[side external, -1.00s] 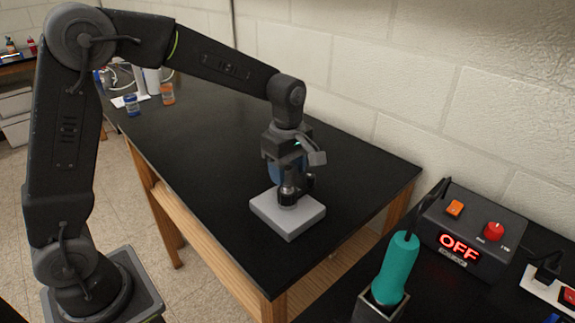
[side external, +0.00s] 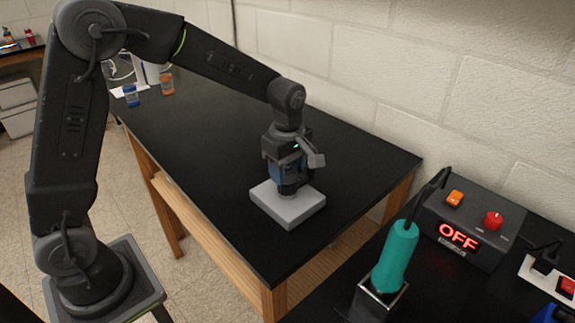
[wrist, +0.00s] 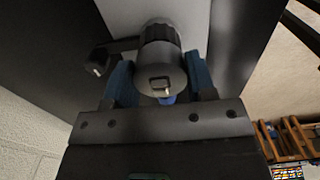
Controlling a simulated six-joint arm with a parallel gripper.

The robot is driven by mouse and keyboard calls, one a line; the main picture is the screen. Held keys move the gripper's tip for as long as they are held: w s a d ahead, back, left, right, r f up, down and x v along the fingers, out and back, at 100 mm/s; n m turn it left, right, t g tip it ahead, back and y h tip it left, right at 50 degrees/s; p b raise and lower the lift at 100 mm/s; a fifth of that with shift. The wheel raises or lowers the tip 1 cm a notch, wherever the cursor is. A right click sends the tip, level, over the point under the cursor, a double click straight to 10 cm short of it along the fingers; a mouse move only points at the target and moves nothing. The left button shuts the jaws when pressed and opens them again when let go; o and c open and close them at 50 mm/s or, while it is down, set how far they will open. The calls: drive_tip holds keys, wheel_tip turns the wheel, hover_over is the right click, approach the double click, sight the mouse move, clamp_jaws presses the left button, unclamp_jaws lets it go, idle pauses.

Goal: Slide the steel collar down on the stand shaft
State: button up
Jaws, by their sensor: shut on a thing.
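The stand's pale grey block base (side external: 262,200) sits on the black table in the side view, with a pale face of it (wrist: 190,12) in the wrist view. My gripper (side external: 288,180) points straight down low over the block. In the wrist view my gripper (wrist: 160,80) has its blue fingers shut on either side of a grey cylindrical part (wrist: 160,62), which I take for the collar. A dark ribbed ring (wrist: 158,32) lies beyond it, with a side arm ending in a knob (wrist: 98,65). The shaft is mostly hidden.
The black tabletop (side external: 215,130) around the block is clear. A white brick wall (side external: 385,70) runs behind. A teal-handled tool (side external: 395,255) stands in a holder at the lower right, beside a control box (side external: 470,225) reading OFF. Small jars (side external: 131,96) stand at the far left.

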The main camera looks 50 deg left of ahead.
drive_tip(key=shift+f, duration=0.1)
idle(0.3)
drive_tip(key=o, duration=1)
wheel_tip(320, 180, up, 13)
drive_tip(key=s+m+t, duration=0.2)
drive_tip(key=s+m, duration=0.4)
drive_tip(key=s, duration=0.1)
drive_tip(key=s+m+t, duration=0.1)
drive_tip(key=s+m, duration=0.5)
drive_tip(key=s, duration=0.1)
drive_tip(key=s+a+f+m+t, duration=0.1)
drive_tip(key=s+m+t, duration=0.1)
drive_tip(key=s+m, duration=0.4)
drive_tip(key=shift+s+a+t, duration=0.1)
drive_tip(key=shift+s+t, duration=0.2)
drive_tip(key=shift+s, duration=0.55)
